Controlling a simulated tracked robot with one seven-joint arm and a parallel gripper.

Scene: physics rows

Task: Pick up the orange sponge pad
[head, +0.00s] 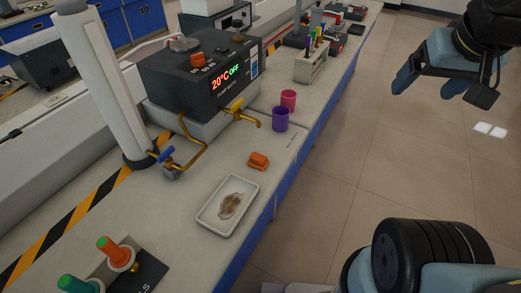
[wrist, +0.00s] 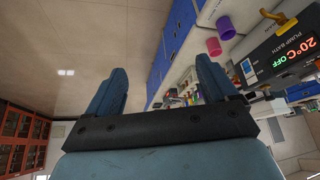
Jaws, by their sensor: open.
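The orange sponge pad (head: 258,160) lies on the pale bench top in the head view, near the bench's right edge and just behind a white tray. It does not show in the wrist view. My gripper (head: 428,84) is at the upper right of the head view, over the floor, well to the right of the bench and apart from the sponge. In the wrist view its two blue fingers (wrist: 164,88) stand wide apart with nothing between them.
A white tray (head: 204,219) with a brownish item stands in front of the sponge. Purple (head: 280,119) and pink (head: 289,98) cups stand behind it. A pump bath (head: 200,75) with brass taps is at the back left. Open floor (head: 340,190) lies right of the bench.

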